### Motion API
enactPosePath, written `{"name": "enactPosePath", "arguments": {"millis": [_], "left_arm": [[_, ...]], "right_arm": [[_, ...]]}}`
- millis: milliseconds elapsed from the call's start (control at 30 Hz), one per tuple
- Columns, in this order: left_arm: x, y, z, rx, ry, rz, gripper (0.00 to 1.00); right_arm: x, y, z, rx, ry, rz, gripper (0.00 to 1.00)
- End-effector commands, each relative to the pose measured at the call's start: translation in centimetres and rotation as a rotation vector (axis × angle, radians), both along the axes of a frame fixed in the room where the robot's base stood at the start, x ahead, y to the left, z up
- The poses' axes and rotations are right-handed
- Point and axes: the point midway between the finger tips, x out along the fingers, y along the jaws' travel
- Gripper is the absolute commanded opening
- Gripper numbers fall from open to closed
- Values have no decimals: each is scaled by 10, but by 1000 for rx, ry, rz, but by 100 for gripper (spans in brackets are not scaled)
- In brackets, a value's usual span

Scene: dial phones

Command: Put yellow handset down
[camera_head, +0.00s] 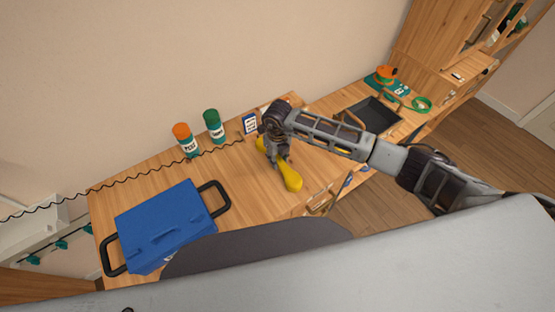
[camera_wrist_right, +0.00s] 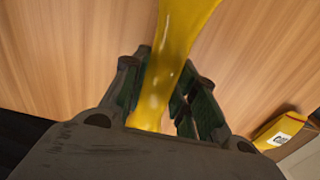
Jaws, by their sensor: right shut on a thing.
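The yellow handset (camera_head: 291,179) is over the wooden counter, just right of its middle in the head view. My right gripper (camera_head: 279,160) is shut on it, with the arm coming in from the right. In the right wrist view the handset (camera_wrist_right: 168,60) runs up between the two green-padded fingers (camera_wrist_right: 160,95). The gripper hides part of the handset. I cannot tell whether its lower end touches the counter. My left gripper is not in view.
A blue case (camera_head: 165,222) with black handles stands at the left of the counter (camera_head: 135,182). Orange-capped (camera_head: 186,140) and green-capped (camera_head: 213,126) bottles stand at the back. A black coiled cord (camera_head: 140,176) crosses the counter. A dark sink (camera_head: 372,114) is at right.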

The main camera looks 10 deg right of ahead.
Motion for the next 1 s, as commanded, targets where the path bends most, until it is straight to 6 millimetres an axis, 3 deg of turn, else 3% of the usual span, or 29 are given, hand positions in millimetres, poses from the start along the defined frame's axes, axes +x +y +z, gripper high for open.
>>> {"name": "enactPosePath", "arguments": {"millis": [600, 1000], "left_arm": [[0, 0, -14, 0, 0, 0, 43], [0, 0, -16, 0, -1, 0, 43]], "right_arm": [[1, 0, 79, 1, -3, 1, 0], [0, 0, 95, 0, 0, 0, 0]]}}
